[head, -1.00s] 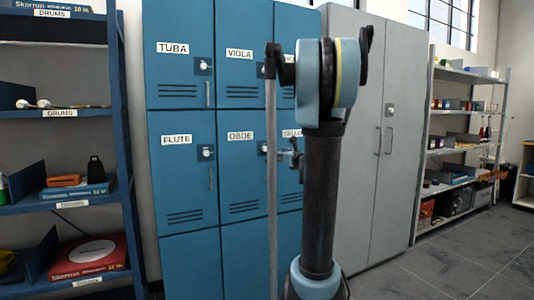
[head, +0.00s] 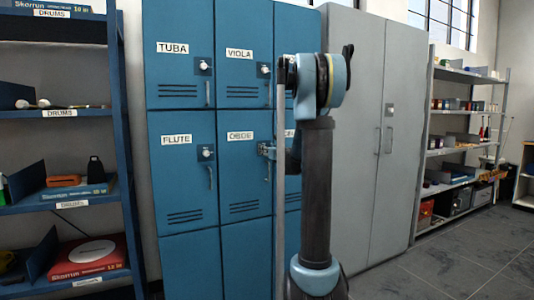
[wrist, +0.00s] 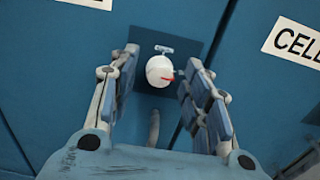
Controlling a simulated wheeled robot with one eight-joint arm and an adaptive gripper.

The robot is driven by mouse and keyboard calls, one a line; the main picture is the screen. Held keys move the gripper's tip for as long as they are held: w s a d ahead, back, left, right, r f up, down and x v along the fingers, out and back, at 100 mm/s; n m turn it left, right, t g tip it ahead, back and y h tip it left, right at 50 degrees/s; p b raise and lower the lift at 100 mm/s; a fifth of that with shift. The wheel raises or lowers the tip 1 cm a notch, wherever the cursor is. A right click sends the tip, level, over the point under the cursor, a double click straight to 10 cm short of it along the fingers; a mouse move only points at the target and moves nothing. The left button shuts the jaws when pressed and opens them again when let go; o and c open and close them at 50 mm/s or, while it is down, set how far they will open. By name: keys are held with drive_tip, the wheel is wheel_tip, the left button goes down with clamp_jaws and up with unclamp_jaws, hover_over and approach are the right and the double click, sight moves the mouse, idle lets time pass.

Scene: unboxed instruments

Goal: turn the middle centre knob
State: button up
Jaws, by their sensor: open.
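The middle centre door (head: 240,183) is blue and carries a label. In the wrist view a round white knob (wrist: 160,71) with a red mark sits on a dark blue plate (wrist: 150,45). My gripper (wrist: 160,62) is open, with one finger to the left of the knob and one to the right. Gaps show between the knob and both fingers. A curved grey handle (wrist: 154,127) shows below the knob, between the fingers.
The FLUTE door knob (head: 206,153) is to the left, and the VIOLA knob (head: 265,69) is above. A CELLO label (wrist: 293,40) is on the neighbouring door at right. A grey cabinet (head: 365,200) stands right of the lockers. Shelves flank both sides.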

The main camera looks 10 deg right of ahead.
drive_tip(key=shift+w, duration=0.1)
drive_tip(key=shift+c, duration=0.6)
clamp_jaws()
drive_tip(key=shift+a+f+n, duration=0.1)
drive_tip(key=shift+a+n, duration=0.05)
drive_tip(key=shift+n, duration=4.35)
drive_tip(key=shift+a+f+n, duration=0.1)
drive_tip(key=shift+n, duration=4.4)
